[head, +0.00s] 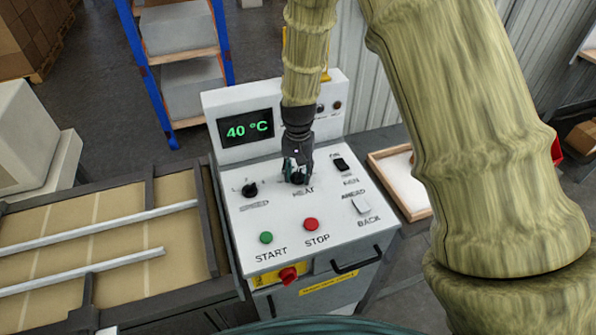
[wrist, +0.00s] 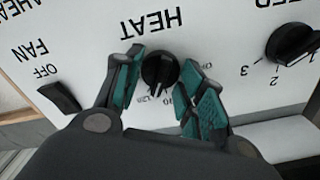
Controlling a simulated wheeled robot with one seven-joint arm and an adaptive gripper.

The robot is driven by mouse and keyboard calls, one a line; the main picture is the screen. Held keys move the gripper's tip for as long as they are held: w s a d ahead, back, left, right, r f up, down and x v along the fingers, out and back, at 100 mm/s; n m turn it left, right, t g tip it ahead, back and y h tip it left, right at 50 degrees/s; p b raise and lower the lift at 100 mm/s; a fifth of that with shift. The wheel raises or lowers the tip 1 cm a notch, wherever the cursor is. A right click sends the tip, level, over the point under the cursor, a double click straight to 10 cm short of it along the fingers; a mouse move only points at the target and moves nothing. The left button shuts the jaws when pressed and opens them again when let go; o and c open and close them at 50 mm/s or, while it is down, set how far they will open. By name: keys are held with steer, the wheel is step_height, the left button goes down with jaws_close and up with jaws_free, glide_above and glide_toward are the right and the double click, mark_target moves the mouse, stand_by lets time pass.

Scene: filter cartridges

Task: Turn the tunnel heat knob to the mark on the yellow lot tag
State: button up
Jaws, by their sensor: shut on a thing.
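The black HEAT knob (wrist: 160,70) is on the white control panel (head: 285,222). In the wrist view its white pointer line points toward the bottom of the picture, near small scale numbers partly hidden by my fingers. My gripper (head: 297,176) reaches down onto the knob, and in the wrist view its teal-padded fingers (wrist: 160,85) are on both sides of it, shut on it. The green display (head: 248,131) reads 40 °C. A yellow piece (head: 325,76) shows behind my arm; I cannot tell whether it is the lot tag, and no mark on it is readable.
The SPEED knob (head: 250,189) is left of HEAT, the FAN switch (head: 340,164) right. START (head: 266,238) and STOP (head: 311,224) buttons and the AHEAD/BACK switch (head: 361,206) are nearer. A red switch (head: 288,274) sticks out in front. A conveyor (head: 107,228) stands at left.

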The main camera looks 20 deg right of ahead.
mark_target(298, 172)
steer(key=shift+w+r+m, duration=0.1)
steer(key=shift+w+m, duration=0.1)
steer(key=shift+m, duration=0.7)
steer(key=o, duration=1)
steer(key=shift+s, duration=0.1)
step_height(298, 172, up, 12)
